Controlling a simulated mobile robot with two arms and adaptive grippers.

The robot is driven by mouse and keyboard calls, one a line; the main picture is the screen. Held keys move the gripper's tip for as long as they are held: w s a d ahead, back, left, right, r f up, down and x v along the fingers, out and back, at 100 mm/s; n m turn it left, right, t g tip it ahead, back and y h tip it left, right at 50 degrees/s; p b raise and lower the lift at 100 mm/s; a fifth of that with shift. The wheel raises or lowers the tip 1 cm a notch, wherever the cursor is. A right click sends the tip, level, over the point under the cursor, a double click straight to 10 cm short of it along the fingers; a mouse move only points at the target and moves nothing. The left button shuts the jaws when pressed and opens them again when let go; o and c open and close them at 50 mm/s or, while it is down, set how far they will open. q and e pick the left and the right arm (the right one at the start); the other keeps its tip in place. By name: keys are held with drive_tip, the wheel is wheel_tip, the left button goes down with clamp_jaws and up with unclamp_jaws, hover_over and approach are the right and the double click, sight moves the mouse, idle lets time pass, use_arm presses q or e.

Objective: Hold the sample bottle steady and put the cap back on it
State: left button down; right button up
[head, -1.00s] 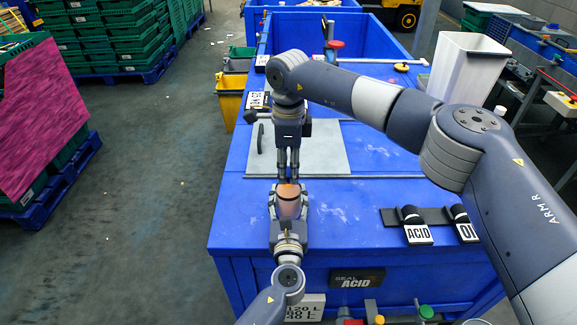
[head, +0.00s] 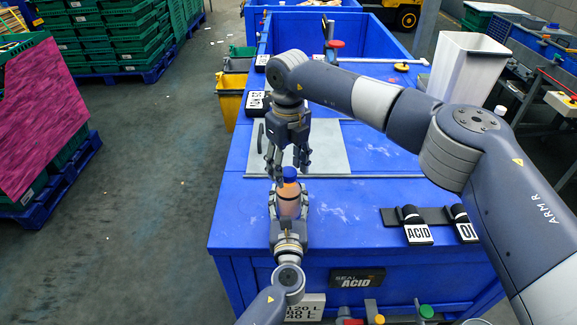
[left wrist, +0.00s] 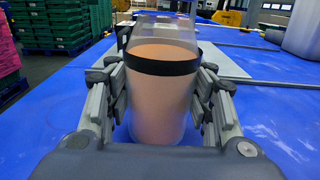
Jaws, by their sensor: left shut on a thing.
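The sample bottle (head: 289,203), with peach-coloured contents, stands upright in my left gripper (head: 289,212), which is shut around its body.
The blue bench top (head: 350,215) is clear around the bottle. A grey plate (head: 328,155) lies behind it. A rack with black-and-white labelled items (head: 418,232) is at the right. A white bin (head: 465,75) stands at the back right.

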drive_tip(key=shift+r, duration=2.3)
wheel_tip(320, 180, up, 3)
drive_tip(key=n, duration=0.6)
drive_tip(key=shift+r, duration=0.2)
drive_tip(key=shift+f, duration=4)
drive_tip(key=c, duration=1.1)
